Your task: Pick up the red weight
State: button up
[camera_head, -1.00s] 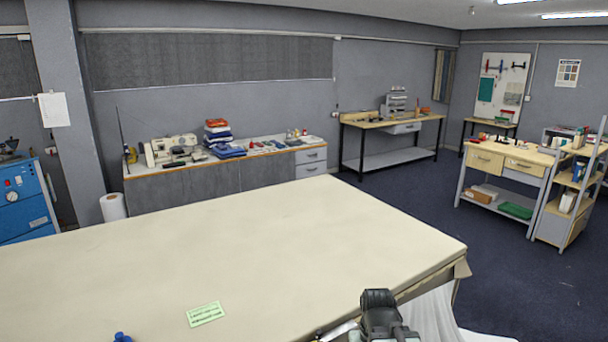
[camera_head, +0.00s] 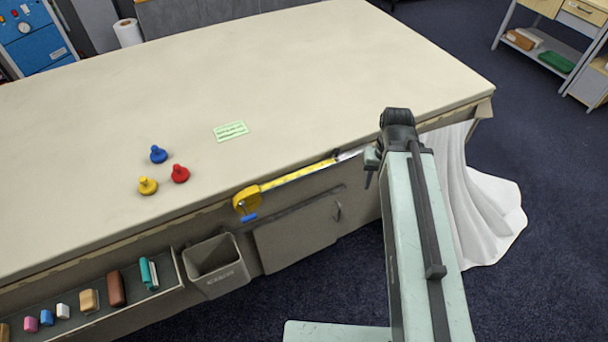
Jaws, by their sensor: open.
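The red weight (camera_head: 180,174) stands upright on the cloth table (camera_head: 330,60), near its front edge. It has a round base and a knob on top. A blue weight (camera_head: 158,154) stands behind it to the left, and a yellow weight (camera_head: 148,186) stands in front of it to the left. My gripper (camera_head: 370,170) shows only in part beside my arm, past the table's front edge and well to the right of the weights. It is open and apart from them. Much of it is hidden by my arm.
A green paper slip (camera_head: 230,131) lies right of the weights. A yellow tape measure (camera_head: 247,200) runs along the front edge. Below are a grey bin (camera_head: 214,264) and a shelf (camera_head: 170,290) of small blocks. White cloth (camera_head: 480,210) hangs at the right. The far tabletop is clear.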

aim_at(180, 175)
jog(key=u, duration=5.5)
jog(key=k, duration=1.6)
